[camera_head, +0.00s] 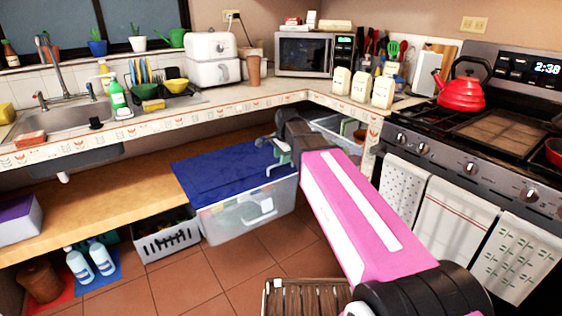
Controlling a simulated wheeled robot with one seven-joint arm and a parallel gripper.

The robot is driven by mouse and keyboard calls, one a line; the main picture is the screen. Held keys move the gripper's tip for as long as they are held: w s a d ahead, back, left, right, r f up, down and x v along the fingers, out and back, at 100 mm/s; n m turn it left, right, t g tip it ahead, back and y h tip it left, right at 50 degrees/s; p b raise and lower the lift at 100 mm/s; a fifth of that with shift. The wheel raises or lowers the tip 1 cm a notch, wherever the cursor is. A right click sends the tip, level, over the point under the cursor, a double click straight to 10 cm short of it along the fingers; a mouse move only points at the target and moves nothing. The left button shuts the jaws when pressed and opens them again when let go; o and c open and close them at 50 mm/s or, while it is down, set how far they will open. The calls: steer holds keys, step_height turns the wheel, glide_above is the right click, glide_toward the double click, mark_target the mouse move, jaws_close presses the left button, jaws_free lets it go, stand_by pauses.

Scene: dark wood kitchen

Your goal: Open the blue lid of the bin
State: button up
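The bin (247,213) is a clear plastic box under the counter, with some contents dimly visible through its wall. Its blue lid (225,170) lies flat over the top. My gripper (276,150) is at the lid's right side, near its back right part. My pink arm reaches to it from the lower right and hides part of the floor and cabinet. The fingers are small and partly hidden, so I cannot tell whether they touch the lid or how far apart they are.
The counter (165,122) overhangs behind the bin. A wooden shelf (95,215) and a grey basket (167,240) stand left of the bin. A second clear container (327,128) is to the right. A slatted wooden stool (290,298) stands in front. The stove (475,150) is at right.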

steer(key=shift+w+a+f, duration=0.1)
steer(key=shift+w+f, duration=0.05)
steer(key=shift+f, duration=0.9)
